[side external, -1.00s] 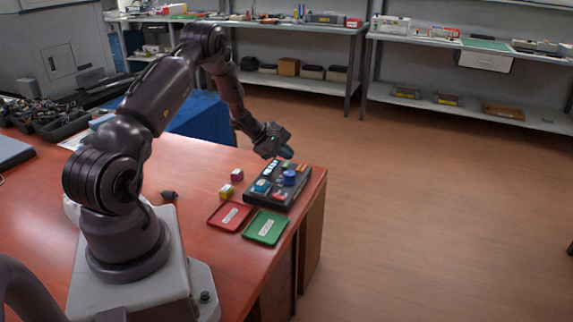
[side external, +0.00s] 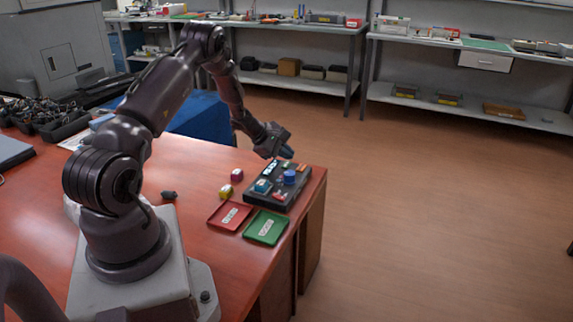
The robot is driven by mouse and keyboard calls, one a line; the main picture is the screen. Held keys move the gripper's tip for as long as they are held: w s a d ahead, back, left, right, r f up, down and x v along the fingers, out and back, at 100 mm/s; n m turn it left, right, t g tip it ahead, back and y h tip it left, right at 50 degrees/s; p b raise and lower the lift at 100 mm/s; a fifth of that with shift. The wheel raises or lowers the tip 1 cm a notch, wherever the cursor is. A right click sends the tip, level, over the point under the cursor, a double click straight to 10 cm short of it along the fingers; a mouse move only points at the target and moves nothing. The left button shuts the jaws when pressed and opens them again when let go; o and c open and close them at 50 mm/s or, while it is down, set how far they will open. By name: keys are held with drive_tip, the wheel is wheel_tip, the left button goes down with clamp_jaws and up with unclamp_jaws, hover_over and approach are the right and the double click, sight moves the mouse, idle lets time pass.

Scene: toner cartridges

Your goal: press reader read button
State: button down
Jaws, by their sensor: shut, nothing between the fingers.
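The reader (side external: 268,197) is a dark box on the right part of the red-brown table, with several coloured parts on its top. These include a teal block (side external: 262,186), a blue round part (side external: 289,177) and a red part (side external: 279,196). I cannot tell which of them is the read button. My gripper (side external: 287,153) is shut and empty. It is over the far end of the reader, and I cannot tell whether it touches it. The gripper hides part of the reader's far edge.
A red tray (side external: 216,222) and a green tray (side external: 253,237) lie in front of the reader. A small dark object (side external: 169,195) lies further left. The table's right edge is close to the reader.

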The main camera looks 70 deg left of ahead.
sight(286, 165)
drive_tip(key=shift+f, duration=0.15)
drive_tip(key=shift+f, duration=0.25)
drive_tip(key=shift+f, duration=0.45)
idle(1.1)
drive_tip(key=shift+r, duration=0.85)
drive_tip(key=shift+r, duration=2.55)
